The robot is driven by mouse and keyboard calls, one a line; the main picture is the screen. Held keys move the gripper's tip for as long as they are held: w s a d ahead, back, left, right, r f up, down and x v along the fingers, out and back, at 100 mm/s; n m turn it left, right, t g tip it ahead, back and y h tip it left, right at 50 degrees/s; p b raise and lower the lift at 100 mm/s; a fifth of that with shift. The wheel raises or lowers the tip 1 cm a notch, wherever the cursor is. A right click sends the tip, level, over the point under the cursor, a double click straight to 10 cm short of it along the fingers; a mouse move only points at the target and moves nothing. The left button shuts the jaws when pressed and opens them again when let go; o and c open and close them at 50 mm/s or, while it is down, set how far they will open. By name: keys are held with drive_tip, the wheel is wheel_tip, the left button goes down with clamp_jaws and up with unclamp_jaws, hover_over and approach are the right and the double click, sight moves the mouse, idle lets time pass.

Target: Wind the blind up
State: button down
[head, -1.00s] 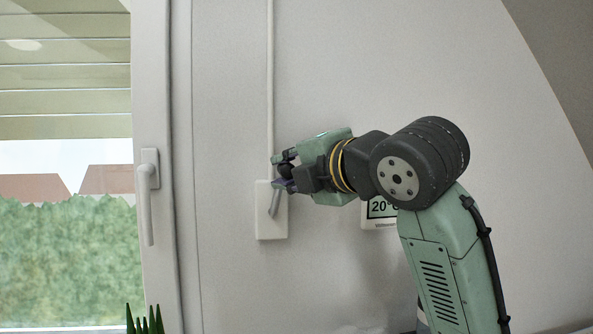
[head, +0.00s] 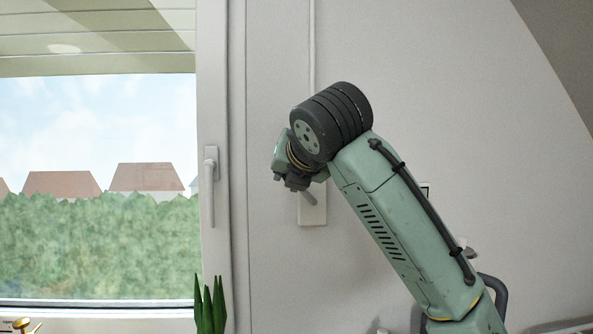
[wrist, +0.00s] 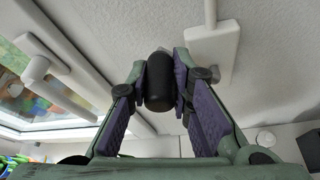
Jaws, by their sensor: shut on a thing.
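The pale slatted blind (head: 128,67) covers the top of the window at left in the head view, its lower edge well above the rooftops outside. A white winder box (head: 313,214) is on the wall right of the window, with a short grey crank arm (head: 309,198) partly hidden by my gripper (head: 294,183). In the wrist view, my fingers are shut on the black crank knob (wrist: 159,84), one on each side. The winder box (wrist: 212,50) shows behind it. My wrist hides part of the knob in the head view.
A white window handle (head: 210,188) sticks out on the frame left of the winder. A green spiky plant (head: 210,308) stands below it. A white cord channel (head: 312,45) runs up from the box.

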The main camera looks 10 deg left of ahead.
wheel_tip(320, 180, down, 13)
drive_tip(key=d+n+t+h, duration=0.1)
drive_tip(key=n+t+h, duration=0.4)
drive_tip(key=n, duration=1.1)
drive_tip(key=shift+w+f+h, duration=0.15)
drive_tip(key=shift+h, duration=0.95)
drive_tip(key=c, duration=1.4)
unclamp_jaws()
drive_tip(key=shift+d, duration=0.1)
drive_tip(key=shift+c, duration=0.2)
drive_tip(key=s+a, duration=0.1)
drive_tip(key=s, duration=1.1)
drive_tip(key=shift+a, duration=0.2)
drive_tip(key=shift+c, duration=0.4)
